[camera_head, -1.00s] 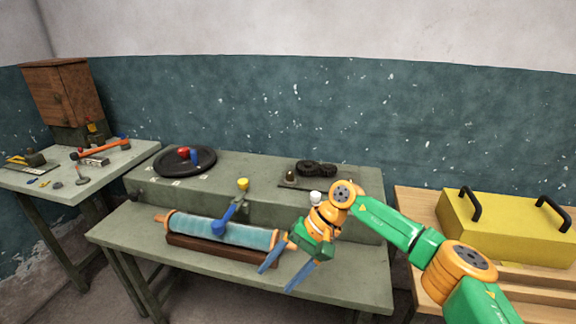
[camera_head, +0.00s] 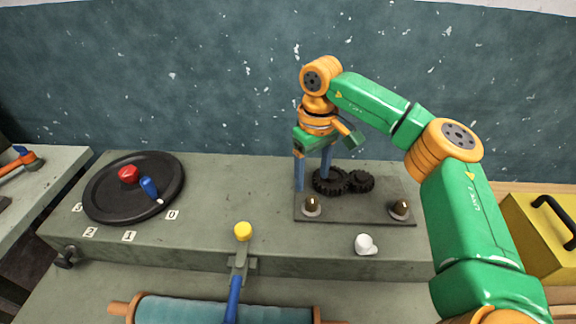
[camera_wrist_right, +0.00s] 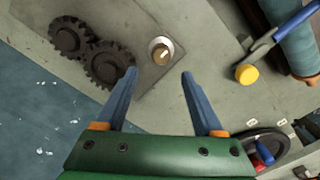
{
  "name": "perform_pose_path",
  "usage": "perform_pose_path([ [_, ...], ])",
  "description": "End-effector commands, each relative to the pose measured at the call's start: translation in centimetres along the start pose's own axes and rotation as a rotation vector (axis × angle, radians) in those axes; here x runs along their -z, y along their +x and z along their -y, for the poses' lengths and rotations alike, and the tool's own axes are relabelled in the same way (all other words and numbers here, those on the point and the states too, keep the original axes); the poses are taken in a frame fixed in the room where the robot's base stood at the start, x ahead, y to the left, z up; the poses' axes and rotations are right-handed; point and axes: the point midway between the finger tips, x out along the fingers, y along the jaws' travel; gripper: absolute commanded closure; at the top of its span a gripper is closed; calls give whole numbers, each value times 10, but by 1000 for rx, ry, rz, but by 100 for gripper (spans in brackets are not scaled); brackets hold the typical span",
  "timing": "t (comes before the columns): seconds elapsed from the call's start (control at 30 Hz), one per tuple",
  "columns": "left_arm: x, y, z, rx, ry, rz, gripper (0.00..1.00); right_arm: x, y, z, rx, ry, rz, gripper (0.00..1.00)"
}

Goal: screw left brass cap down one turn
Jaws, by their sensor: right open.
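The left brass cap (camera_head: 312,204) is a small brownish knob on a pale base at the front left of a dark plate (camera_head: 355,217). In the right wrist view the cap (camera_wrist_right: 161,54) lies beyond the fingertips, roughly in line with the space between them. A second brass cap (camera_head: 400,208) sits at the plate's front right. My right gripper (camera_head: 313,185) is open and empty, fingers pointing down above the plate's left part. Its two blue fingers also show in the right wrist view (camera_wrist_right: 158,75), apart from the cap. My left gripper is not in view.
A yellow-topped lever (camera_head: 243,231) and a black dial (camera_head: 110,205) are to the left. A yellow box (camera_head: 545,240) is at right.

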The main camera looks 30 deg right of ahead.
Motion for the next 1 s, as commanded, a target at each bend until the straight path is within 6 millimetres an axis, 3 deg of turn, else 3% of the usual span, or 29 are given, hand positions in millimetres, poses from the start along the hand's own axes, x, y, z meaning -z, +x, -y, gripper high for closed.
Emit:
perform_pose_path([
  [0.13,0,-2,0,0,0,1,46,-1,10,-1,-2,0,4,30],
  [0.43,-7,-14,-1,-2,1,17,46,0,63,0,0,1,2,30],
  [0.73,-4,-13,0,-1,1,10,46,0,71,0,-1,0,-1,30],
  [1.0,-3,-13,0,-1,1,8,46,0,71,0,0,1,0,100],
])
